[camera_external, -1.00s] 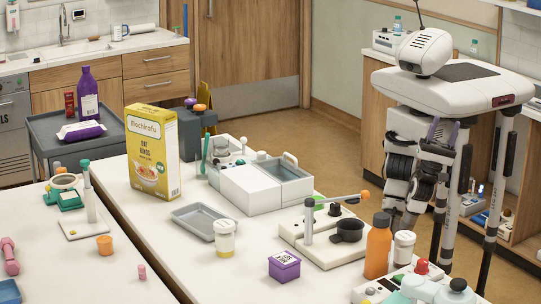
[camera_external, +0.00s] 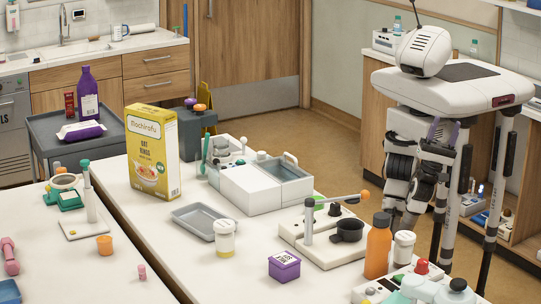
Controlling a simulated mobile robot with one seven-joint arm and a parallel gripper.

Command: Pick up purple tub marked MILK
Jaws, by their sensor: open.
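The purple tub marked MILK (camera_external: 284,268) is a small purple box with a white label on its lid. Its lettering is too small to read for certain. It stands upright on the white table, near the front middle of the view. My gripper (camera_external: 442,131) is up by my folded arm under my white body, at the right. Its purple fingers look apart and empty, partly hidden by the arm. It is well away from the tub, beyond the table's far right edge.
A grey tray (camera_external: 203,220) and a yellow-labelled jar (camera_external: 225,240) stand left of the tub. A lever device (camera_external: 325,238) is behind it. An orange bottle (camera_external: 377,247) and a white bottle (camera_external: 403,250) stand to its right. A yellow cereal box (camera_external: 153,152) stands farther back.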

